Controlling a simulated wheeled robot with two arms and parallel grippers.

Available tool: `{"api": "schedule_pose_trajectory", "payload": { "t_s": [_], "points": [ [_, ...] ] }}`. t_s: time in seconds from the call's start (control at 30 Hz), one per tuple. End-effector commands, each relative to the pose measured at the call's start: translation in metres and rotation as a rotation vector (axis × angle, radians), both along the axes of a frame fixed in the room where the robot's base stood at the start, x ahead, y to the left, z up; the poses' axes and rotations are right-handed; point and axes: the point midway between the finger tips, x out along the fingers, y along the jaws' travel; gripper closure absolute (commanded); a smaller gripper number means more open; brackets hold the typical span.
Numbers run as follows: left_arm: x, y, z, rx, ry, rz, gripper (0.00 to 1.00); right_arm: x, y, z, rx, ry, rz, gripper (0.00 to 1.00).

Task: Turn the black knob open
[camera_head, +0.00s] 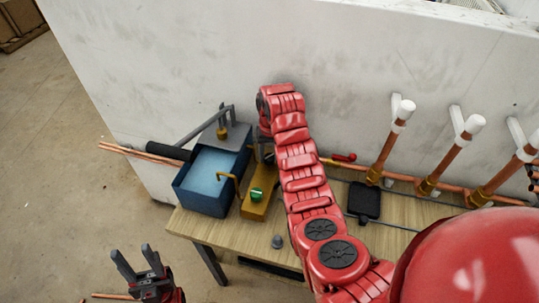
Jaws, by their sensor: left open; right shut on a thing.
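A brass-coloured valve block (257,206) stands on the wooden bench, with a green knob (257,194) on its front part. A small dark piece (268,158) shows at the back of the block, right beside my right arm; it looks like the black knob at my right gripper's fingers, and the two are hard to tell apart. My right arm reaches up and bends down there, hiding most of that gripper, which is shut on the knob. My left gripper (133,256) is open and empty, low at the left, off the bench and away from the block.
A blue water tank (203,208) with a grey pump handle stands left of the block. Copper pipes with white-capped valves (403,110) and a red lever (344,157) run along the white wall (230,50). A black pad (363,199) lies on the bench (190,229).

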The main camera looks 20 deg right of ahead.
Motion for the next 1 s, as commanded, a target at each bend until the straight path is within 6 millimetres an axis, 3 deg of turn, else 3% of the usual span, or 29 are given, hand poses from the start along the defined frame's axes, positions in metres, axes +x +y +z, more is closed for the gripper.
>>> {"api": "schedule_pose_trajectory", "payload": {
  "t_s": [0.5, 0.53, 0.67, 0.7, 1.0],
  "points": [
    [0.0000, 0.0000, 0.0003, 0.000, 0.000, 0.000, 0.50, 0.0005, 0.0000, 0.0006, 0.001, -0.002, 0.020, 1.00],
    [0.0000, 0.0000, 0.0002, 0.000, 0.000, 0.000, 0.50, 0.0005, -0.0001, 0.0006, 0.001, -0.002, 0.020, 0.52],
    [-0.0001, 0.0000, 0.0002, 0.000, 0.000, 0.000, 0.50, 0.0004, 0.0000, 0.0005, 0.000, -0.002, 0.020, 0.28],
    [0.0000, 0.0000, 0.0002, 0.000, 0.000, 0.000, 0.50, 0.0004, -0.0001, 0.0004, 0.000, -0.001, 0.020, 0.23],
    [0.0000, 0.0000, 0.0000, 0.000, 0.000, 0.000, 0.50, 0.0002, 0.0001, 0.0001, 0.000, 0.000, 0.013, 0.23]
  ]
}}
